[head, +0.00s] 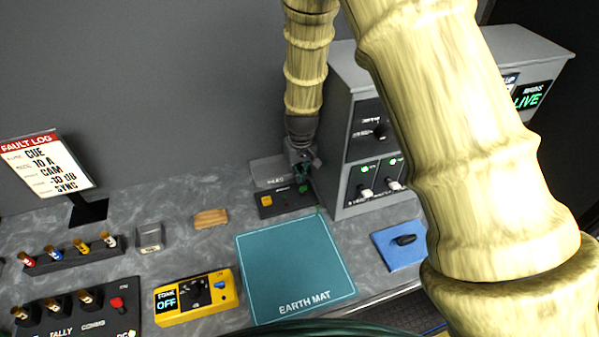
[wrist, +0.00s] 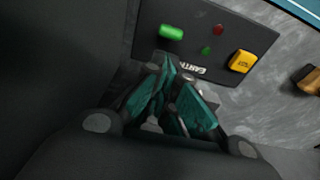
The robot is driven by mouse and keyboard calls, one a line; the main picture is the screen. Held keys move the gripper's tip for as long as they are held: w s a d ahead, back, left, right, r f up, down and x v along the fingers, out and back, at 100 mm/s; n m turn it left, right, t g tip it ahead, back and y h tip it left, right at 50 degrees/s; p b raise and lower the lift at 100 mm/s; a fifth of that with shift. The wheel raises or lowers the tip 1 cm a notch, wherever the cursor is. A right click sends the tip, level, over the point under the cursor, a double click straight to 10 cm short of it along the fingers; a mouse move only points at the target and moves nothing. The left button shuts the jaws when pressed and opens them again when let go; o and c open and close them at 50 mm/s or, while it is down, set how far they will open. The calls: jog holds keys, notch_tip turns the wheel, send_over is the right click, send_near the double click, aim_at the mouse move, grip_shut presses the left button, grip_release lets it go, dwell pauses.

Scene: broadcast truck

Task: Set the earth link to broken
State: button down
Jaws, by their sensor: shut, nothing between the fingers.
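The earth panel (head: 272,207) is a dark plate lying on the grey bench below the tip of my arm in the head view. In the wrist view the panel (wrist: 195,18) carries the letters "EARTH", partly covered by my gripper. On it are a green cylinder (wrist: 172,32), a small red mark (wrist: 218,30), a small green mark (wrist: 206,50) and a yellow block (wrist: 242,61). My gripper (wrist: 176,76) is shut and empty, with teal finger pads, at the lettered edge of the panel. In the head view my gripper (head: 304,172) is over the panel's far side. I cannot tell whether it touches.
A grey cabinet (head: 340,130) with switches stands close to the right of my gripper. The teal earth mat (head: 295,262) lies in front of the panel. A wooden block (head: 210,218), a yellow tone box (head: 195,297) and a blue pad (head: 392,258) are on the bench.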

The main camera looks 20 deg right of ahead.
jog(key=shift+r+p, duration=0.4)
jog(key=shift+r, duration=0.2)
jog(key=shift+d, duration=0.1)
jog(key=shift+s+r+p, duration=0.25)
jog(key=shift+r+p, duration=0.15)
jog(key=shift+r, duration=0.15)
jog(key=s+r+p, duration=0.4)
jog(key=s+r, duration=0.1)
jog(key=r, duration=0.1)
jog(key=shift+s+d+r+p, duration=0.15)
jog(key=shift+s+r+p, duration=0.25)
